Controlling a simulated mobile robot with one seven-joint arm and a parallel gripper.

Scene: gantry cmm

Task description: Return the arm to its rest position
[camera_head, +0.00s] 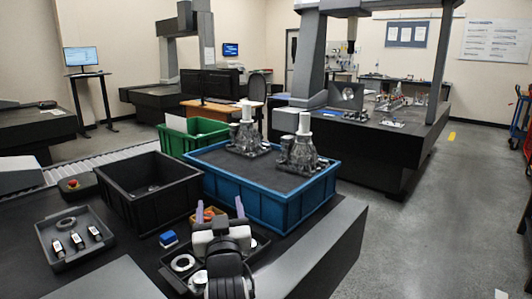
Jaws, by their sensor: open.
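My gripper (222,212) is at the lower middle of the head view, at the end of my white and black arm. Its two pale purple fingers stand apart, and nothing shows between them. It is over or in front of a black tray (262,243) on the dark bench; its height above the tray is hard to tell. My wrist hides part of the tray. An orange item (200,213) shows just behind the left finger; I cannot tell whether they touch.
A blue crate (290,207) with two grey metal castings (300,155) stands behind my gripper. A black bin (130,190), a green bin (175,142) and a tray of small parts (58,262) lie left. A blue block (168,239) is nearby. Floor (430,230) at right is clear.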

